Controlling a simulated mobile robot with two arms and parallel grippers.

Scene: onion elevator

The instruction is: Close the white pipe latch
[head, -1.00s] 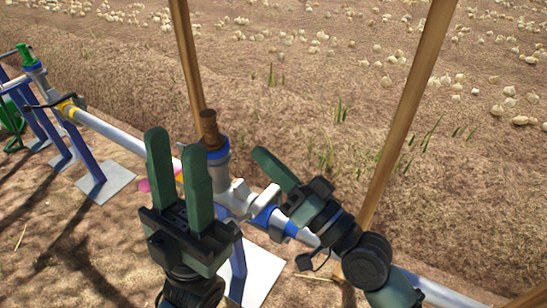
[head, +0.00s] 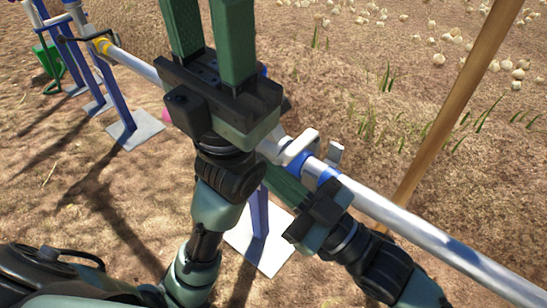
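The white pipe latch (head: 297,146) is a pale fitting on the long pipe, just left of a blue collar (head: 308,168). Its left end is hidden behind my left gripper, and I cannot tell how far it is open. My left gripper (head: 208,22) is raised in front of the pipe, its two green fingers apart and empty, with tips at the top edge of the view. My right gripper (head: 288,187) is low, beside the near side of the pipe just below the latch. Only one of its fingers shows clearly; contact is unclear.
The grey pipe (head: 410,218) runs from upper left to lower right on blue stands with pale foot plates (head: 262,243). A wooden pole (head: 455,110) stands behind it at right. Bare soil lies around, with onions (head: 452,35) at the back.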

